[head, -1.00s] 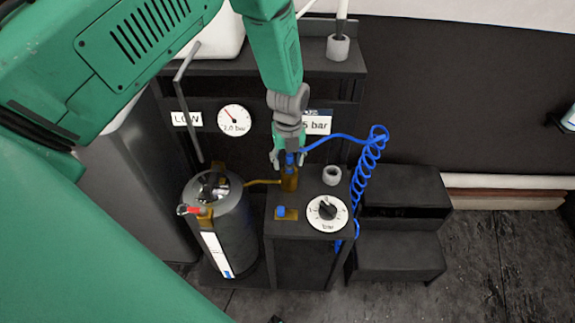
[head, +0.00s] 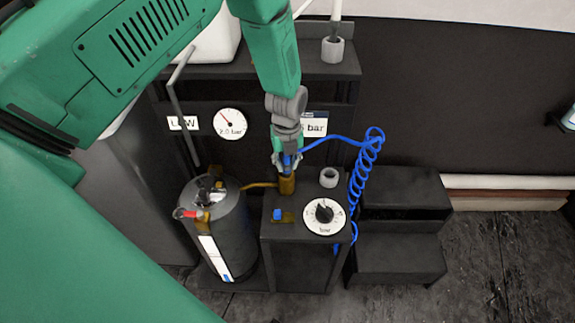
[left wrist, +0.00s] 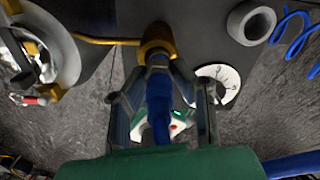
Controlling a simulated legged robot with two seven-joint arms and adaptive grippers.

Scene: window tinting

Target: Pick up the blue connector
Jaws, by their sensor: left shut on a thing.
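The blue connector (head: 287,161) stands upright at the top of a brass fitting (head: 287,185) on the black box. Its blue coiled hose (head: 364,170) runs off to the right. My left gripper (head: 286,163) comes down from above and is shut on the connector, with a finger on each side. In the left wrist view the connector (left wrist: 158,90) lies between the fingers, and its end meets the brass fitting (left wrist: 157,42). How deep it sits in the fitting is hidden. My right gripper is not in view.
A dark pressure tank (head: 222,225) stands left of the box, joined by a brass pipe. A bar dial (head: 324,216), a grey ring holder (head: 328,177) and a small blue button (head: 277,214) are on the box. Black steps (head: 402,225) stand to the right.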

